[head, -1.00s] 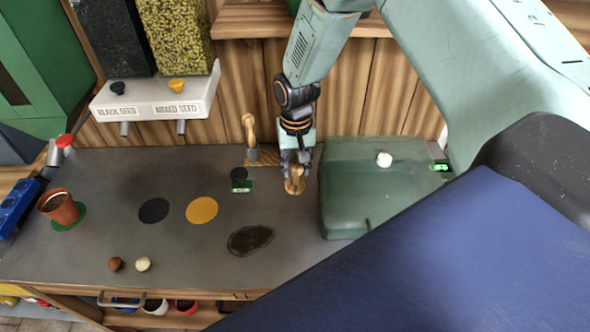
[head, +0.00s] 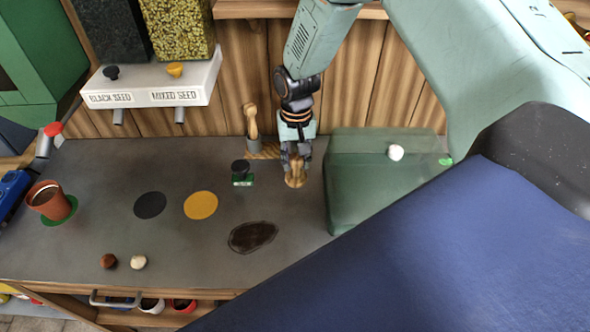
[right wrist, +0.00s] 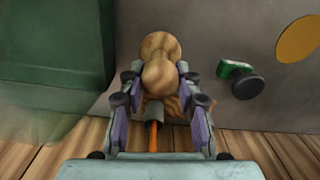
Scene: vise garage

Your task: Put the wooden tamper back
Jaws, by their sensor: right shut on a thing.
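The wooden tamper (head: 295,181) is held upright in my right gripper (head: 295,163), low over or on the grey bench; I cannot tell whether its base touches. In the right wrist view, my right gripper (right wrist: 160,92) has its fingers on both sides of the tamper (right wrist: 159,55), around its narrow part. Behind the gripper, a striped wooden mat (head: 270,151) lies by the back wall, partly hidden by the gripper. My left gripper is not in view.
A black-knobbed stamp on green (head: 241,172) is left of the tamper. The bench front of the tamper is mostly clear.

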